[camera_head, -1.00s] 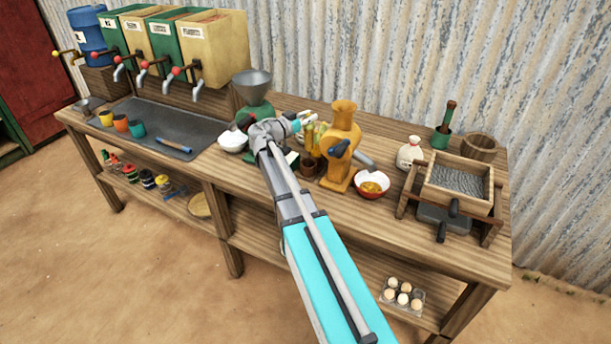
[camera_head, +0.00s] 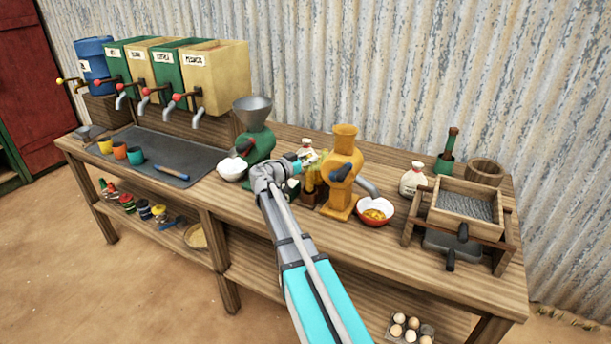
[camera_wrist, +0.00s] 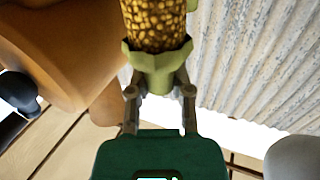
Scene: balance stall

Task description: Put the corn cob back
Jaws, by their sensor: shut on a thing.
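A corn cob (camera_wrist: 153,22) with golden-brown kernels and a pale green husk base fills the top middle of the wrist view. My gripper (camera_wrist: 160,88) is shut on its husk end. In the head view my gripper (camera_head: 300,164) is over the bench, just left of the yellow mill. Yellow-green cobs (camera_head: 311,177) show beside it in a brown holder (camera_head: 310,196). My gripper partly hides them, and I cannot tell the held cob from the others there.
The yellow mill (camera_head: 343,170) stands close on the right; it also shows in the wrist view (camera_wrist: 70,45). A green mill (camera_head: 259,143) and white bowl (camera_head: 231,169) are on the left. A red-and-white bowl (camera_head: 373,223) sits right. The corrugated wall (camera_wrist: 255,60) is behind.

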